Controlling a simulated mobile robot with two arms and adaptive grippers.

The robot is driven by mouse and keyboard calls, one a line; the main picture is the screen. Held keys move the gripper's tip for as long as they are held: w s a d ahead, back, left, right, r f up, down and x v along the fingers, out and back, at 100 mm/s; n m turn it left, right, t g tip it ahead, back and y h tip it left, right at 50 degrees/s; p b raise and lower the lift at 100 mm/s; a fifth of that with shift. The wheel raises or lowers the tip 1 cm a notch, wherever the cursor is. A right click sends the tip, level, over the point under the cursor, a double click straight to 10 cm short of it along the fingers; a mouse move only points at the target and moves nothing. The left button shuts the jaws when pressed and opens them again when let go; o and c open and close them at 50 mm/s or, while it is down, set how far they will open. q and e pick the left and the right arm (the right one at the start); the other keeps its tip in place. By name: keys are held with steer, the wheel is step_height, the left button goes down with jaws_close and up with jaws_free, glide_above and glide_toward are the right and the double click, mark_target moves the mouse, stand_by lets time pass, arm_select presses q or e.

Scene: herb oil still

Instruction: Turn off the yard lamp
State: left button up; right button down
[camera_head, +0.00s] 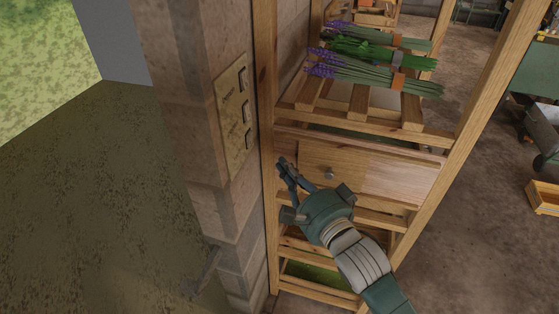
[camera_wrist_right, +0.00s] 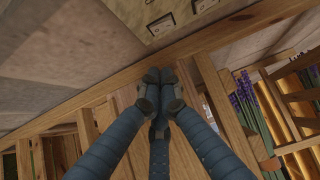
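A beige switch plate (camera_head: 233,115) with several dark switches is fixed to the face of the stone pillar. Its lettering is too small to read. Part of the plate shows at the top of the right wrist view (camera_wrist_right: 158,14). My right gripper (camera_head: 281,167) is in front of the wooden rack, right of and a little below the plate, and apart from it. In the right wrist view its fingertips (camera_wrist_right: 157,77) are together with nothing between them. I cannot see the yard lamp. My left gripper is out of view.
The wooden rack (camera_head: 448,150) stands right beside the pillar (camera_head: 185,90), with a drawer (camera_head: 388,178) behind my right gripper. Herb bundles (camera_head: 370,48) lie on its upper shelf. A yellow crate (camera_head: 543,198) is on the floor at right. Open ground lies left of the pillar.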

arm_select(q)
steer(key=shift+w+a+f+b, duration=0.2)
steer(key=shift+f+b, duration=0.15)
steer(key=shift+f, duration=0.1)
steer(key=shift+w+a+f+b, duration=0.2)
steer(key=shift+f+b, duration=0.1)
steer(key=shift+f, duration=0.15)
arm_select(e)
steer(key=v, duration=0.5)
steer(key=shift+a+f, duration=0.1)
steer(key=shift+f, duration=0.2)
